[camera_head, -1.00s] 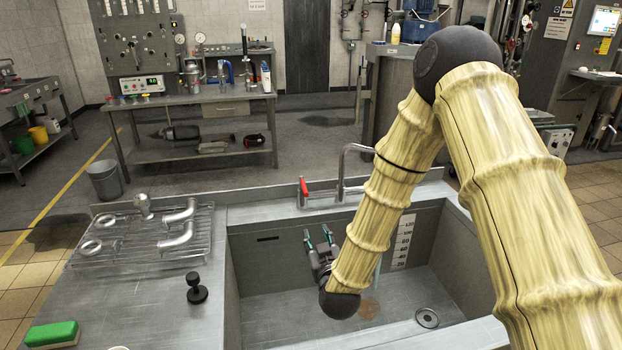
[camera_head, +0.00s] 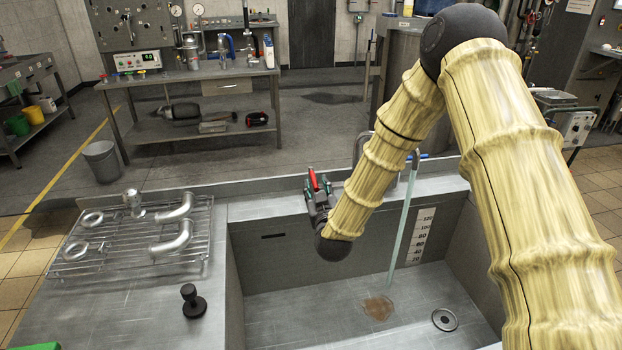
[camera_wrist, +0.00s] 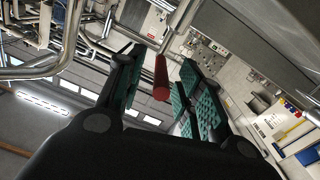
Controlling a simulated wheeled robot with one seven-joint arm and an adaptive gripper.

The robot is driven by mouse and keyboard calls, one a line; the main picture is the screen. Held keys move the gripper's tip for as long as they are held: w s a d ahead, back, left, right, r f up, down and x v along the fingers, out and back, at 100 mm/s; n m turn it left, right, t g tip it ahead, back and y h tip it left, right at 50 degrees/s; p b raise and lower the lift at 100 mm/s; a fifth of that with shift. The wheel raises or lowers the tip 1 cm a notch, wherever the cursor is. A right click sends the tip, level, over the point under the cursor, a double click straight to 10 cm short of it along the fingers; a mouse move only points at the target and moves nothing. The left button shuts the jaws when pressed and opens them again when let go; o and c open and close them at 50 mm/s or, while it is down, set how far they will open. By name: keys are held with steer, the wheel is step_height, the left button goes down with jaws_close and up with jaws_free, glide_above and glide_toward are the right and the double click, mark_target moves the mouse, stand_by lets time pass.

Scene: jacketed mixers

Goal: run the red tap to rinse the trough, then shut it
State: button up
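The red tap handle (camera_head: 313,180) stands at the back rim of the steel trough (camera_head: 275,207). My gripper (camera_head: 318,185) is raised at that handle. In the wrist view, the red handle (camera_wrist: 161,80) lies between my two green-padded fingers (camera_wrist: 158,95), with gaps on both sides, so the gripper is open around it. A pale water stream (camera_head: 402,225) falls from the spout (camera_head: 416,153) into the trough. A brown stain (camera_head: 378,308) lies on the trough floor near where the stream lands. My forearm hides part of the spout's pipe.
A blue tap handle (camera_head: 424,156) shows right of the spout. A wire rack (camera_head: 120,262) with metal pipe fittings and a black knobbed object (camera_head: 193,301) are on the left counter. The drain (camera_head: 445,319) is at the trough's right. A workbench (camera_head: 190,80) stands behind.

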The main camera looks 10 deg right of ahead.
mark_target(314, 178)
steer(key=shift+w+a+r, duration=0.1)
steer(key=shift+w+r, duration=0.1)
steer(key=shift+w, duration=0.35)
steer(key=shift+w+r, duration=0.15)
steer(key=shift+w, duration=0.35)
steer(key=shift+w+f+p, duration=0.15)
steer(key=shift+w+p, duration=0.25)
steer(key=shift+w, duration=0.55)
jaws_close()
